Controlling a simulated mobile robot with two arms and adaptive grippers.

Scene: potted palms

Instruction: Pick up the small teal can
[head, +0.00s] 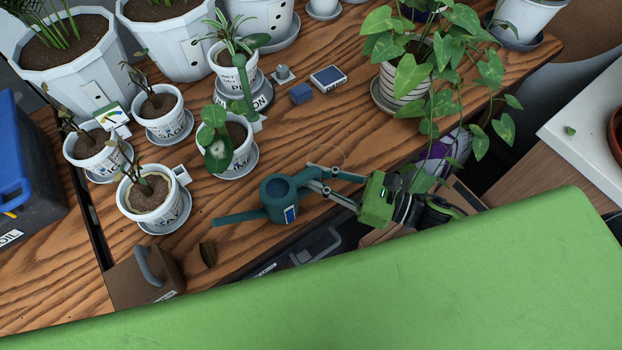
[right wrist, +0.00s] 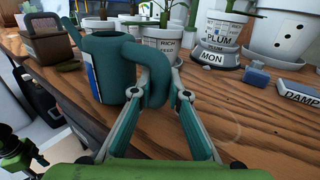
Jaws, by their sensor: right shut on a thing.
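The small teal can (head: 278,193) is a watering can with a long spout pointing left and a loop handle on its right. It appears upright near the front edge of the wooden table. In the right wrist view the can (right wrist: 112,62) is at upper left, with its handle (right wrist: 157,88) between my fingers. My right gripper (head: 320,180) reaches in from the right and is shut on the handle; its fingers also show in the right wrist view (right wrist: 160,82). Whether the can's base touches the table is unclear. My left gripper is not in view.
Several small potted plants (head: 228,155) stand on saucers behind the can. A trailing vine plant (head: 405,80) hangs near my right gripper. A brown box with a grey handle (head: 140,280) is at lower left. A blue block (head: 300,94) and a damp-labelled box (head: 328,78) lie behind.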

